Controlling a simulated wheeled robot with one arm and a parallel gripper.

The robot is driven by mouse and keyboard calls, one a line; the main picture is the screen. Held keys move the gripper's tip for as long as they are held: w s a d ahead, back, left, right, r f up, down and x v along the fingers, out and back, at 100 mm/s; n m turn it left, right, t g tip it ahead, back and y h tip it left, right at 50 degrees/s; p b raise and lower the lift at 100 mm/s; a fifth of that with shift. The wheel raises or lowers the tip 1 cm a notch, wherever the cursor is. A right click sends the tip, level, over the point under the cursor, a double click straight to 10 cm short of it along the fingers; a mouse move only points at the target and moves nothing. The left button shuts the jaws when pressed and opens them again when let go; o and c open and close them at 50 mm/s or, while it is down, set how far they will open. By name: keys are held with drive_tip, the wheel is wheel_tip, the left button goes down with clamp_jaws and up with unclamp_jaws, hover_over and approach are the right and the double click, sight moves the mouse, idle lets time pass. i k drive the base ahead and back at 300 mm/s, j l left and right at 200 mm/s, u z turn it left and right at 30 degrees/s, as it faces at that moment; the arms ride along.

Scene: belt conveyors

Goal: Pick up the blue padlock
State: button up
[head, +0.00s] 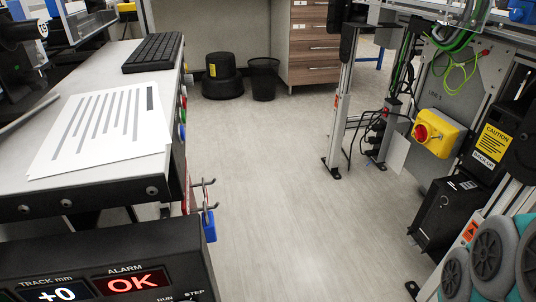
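The blue padlock (209,226) hangs at the right side of the workbench, just below a small metal hook bracket (203,185). It is small in the head view, and what its shackle is fixed to is not clear. Red pieces show beside it, partly hidden behind the bench corner. My gripper is not in view.
The workbench (95,188) at left bears papers (105,128) and a keyboard (154,52). A display panel (120,270) fills the bottom left. Conveyor equipment with a yellow switch box (437,133) stands at right. The floor (275,190) between is clear.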

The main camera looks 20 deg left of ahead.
sight(208, 219)
drive_tip(key=u, duration=1.8)
